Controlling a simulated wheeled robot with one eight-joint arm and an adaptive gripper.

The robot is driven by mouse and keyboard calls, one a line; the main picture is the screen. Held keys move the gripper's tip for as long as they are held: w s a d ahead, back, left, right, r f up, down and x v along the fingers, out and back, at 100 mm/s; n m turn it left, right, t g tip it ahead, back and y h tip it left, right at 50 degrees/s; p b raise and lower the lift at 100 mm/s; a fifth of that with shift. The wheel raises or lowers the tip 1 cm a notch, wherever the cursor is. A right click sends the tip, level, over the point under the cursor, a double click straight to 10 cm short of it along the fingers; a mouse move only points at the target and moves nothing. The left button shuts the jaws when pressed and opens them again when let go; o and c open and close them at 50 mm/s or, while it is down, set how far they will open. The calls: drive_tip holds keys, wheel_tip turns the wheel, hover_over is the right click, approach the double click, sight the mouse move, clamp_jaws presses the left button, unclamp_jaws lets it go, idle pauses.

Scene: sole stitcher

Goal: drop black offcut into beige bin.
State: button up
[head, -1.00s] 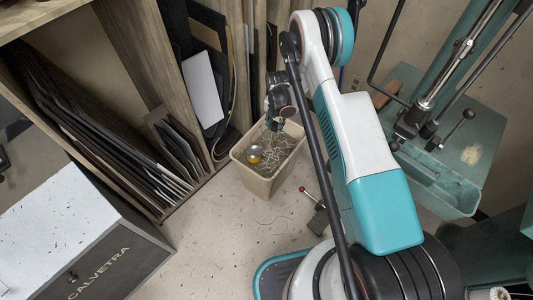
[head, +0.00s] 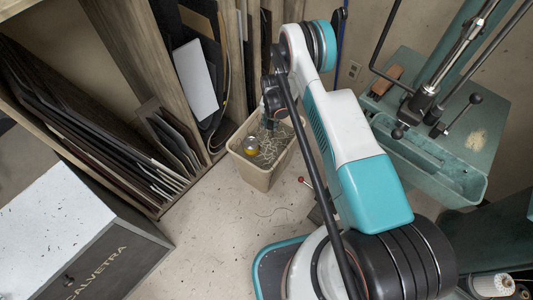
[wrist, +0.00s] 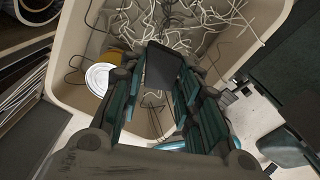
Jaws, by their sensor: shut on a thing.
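The beige bin (head: 262,178) stands on the floor by the wooden rack, with tangled pale threads and a yellow-and-white round item inside. In the wrist view its inner wall (wrist: 65,75) surrounds most of my gripper. My gripper (wrist: 160,68) is shut on the black offcut (wrist: 162,67), a small dark flat piece between the fingertips. It points down into the bin's opening, above the threads. In the head view my gripper (head: 272,122) is over the bin's far side, and the offcut cannot be made out there.
A wooden rack (head: 128,55) with dark sheets stands left of the bin. A green machine (head: 440,150) stands at right, and a labelled box (head: 105,265) at lower left. A small red-knobbed lever (head: 303,181) is near the bin's right side. The floor in front is open.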

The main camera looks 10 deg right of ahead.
drive_tip(key=shift+f, duration=0.1)
drive_tip(key=o, duration=0.9)
wheel_tip(320, 180, up, 12)
idle(0.3)
idle(0.3)
